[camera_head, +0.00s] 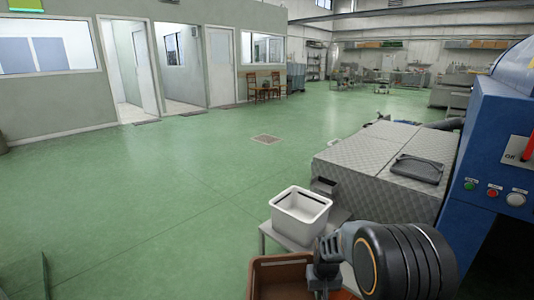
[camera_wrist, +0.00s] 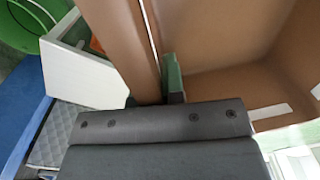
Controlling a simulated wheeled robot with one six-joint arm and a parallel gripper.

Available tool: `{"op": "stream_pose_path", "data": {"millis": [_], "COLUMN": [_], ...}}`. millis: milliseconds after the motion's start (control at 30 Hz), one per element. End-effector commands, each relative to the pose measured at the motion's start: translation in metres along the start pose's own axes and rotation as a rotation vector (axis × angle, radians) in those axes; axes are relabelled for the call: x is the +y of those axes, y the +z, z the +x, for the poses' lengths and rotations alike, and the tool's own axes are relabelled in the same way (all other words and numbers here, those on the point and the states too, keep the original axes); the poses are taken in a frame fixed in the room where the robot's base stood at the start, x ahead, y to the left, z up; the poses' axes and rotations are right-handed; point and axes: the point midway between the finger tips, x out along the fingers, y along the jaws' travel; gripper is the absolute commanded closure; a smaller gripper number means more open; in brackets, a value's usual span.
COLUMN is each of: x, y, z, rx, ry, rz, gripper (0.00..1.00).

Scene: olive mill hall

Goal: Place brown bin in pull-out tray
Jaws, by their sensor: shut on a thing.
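The brown bin (camera_head: 272,282) is at the bottom of the head view, partly cut off by the frame and partly covered by my arm. In the wrist view the open brown bin (camera_wrist: 222,88) fills the upper right. My gripper (camera_wrist: 158,92) is shut on one side wall of the bin; one finger shows inside the wall and the other is mostly hidden. In the head view the gripper (camera_head: 322,278) is at the bin's near right part. I cannot make out the pull-out tray for certain in either view.
A white bin (camera_head: 302,211) stands on a small grey table (camera_head: 340,216) just beyond the brown bin. A grey patterned machine cover (camera_head: 365,160) and a blue machine (camera_head: 490,150) with buttons stand at the right. The green floor (camera_head: 150,190) at the left is clear.

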Motion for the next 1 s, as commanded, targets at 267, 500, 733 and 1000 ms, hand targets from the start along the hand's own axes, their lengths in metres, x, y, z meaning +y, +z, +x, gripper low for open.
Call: {"op": "stream_pose_path", "data": {"millis": [267,500,733,1000], "x": [0.0,0.0,0.0,0.0], "y": [0.001,0.002,0.005,0.011], "z": [-0.019,-0.047,-0.094,-0.15], "rx": [0.0,0.0,-0.001,-0.002], "ry": [0.0,0.0,-0.001,-0.001], "rz": [0.001,0.001,0.001,0.001], "gripper": [1.0,1.0,1.0,1.0]}}
